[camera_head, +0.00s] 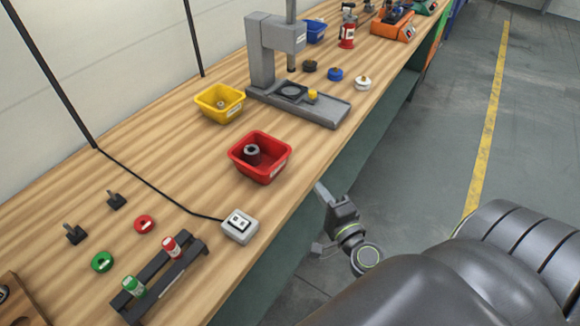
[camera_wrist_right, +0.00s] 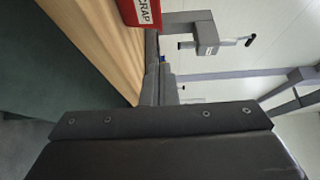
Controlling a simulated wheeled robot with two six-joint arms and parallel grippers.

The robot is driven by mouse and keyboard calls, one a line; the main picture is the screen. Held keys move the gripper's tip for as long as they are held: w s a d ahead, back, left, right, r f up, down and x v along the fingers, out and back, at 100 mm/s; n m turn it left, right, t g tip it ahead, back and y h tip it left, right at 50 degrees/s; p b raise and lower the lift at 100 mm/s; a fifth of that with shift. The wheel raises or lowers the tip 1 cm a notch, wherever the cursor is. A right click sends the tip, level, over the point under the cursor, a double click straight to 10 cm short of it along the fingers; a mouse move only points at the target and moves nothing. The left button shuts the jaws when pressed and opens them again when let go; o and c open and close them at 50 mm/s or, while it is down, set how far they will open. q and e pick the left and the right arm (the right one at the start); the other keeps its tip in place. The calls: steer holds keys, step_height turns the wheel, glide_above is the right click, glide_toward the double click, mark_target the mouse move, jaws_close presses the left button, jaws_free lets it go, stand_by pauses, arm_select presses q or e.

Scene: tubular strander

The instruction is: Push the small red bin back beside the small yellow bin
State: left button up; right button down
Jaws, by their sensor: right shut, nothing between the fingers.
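The small red bin (camera_head: 246,168) stands on the wooden bench near its front edge, with a dark cylindrical part inside. The small yellow bin (camera_head: 212,112) stands farther back and to the left, with a small part in it. A clear gap separates the two bins. My right gripper (camera_head: 321,190) is shut and empty, just off the bench's front edge, to the right of and nearer than the red bin, apart from it. In the right wrist view, the red bin's wall (camera_wrist_right: 128,12) with a "SCRAP" label shows beyond the shut fingers (camera_wrist_right: 157,85). My left gripper is not in view.
A grey press stand (camera_head: 318,108) is right of the yellow bin. A white switch box (camera_head: 240,226) with a black cable sits left of the red bin near the edge. A dark rack (camera_head: 165,280) holds red and green pieces. Bare wood lies between the bins.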

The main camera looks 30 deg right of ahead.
steer(key=p, duration=0.2)
glide_toward(285, 156)
steer(key=w+d, duration=0.2)
steer(key=d, duration=0.1)
steer(key=shift+w+d, duration=0.1)
steer(key=shift+w, duration=0.15)
steer(key=w, duration=0.1)
steer(key=w+a, duration=0.1)
steer(key=w, duration=0.1)
steer(key=shift+a+f, duration=0.1)
steer(key=shift+a, duration=0.2)
steer(key=shift+w+a, duration=0.3)
steer(key=shift+w, duration=0.05)
steer(key=w+a, duration=0.2)
steer(key=w, duration=0.1)
steer(key=w+a, duration=0.2)
steer(key=w, duration=0.1)
steer(key=w+a+p, duration=0.1)
steer(key=w+a, duration=0.1)
steer(key=w, duration=0.1)
steer(key=shift+w+a, duration=0.1)
steer(key=shift+a, duration=0.2)
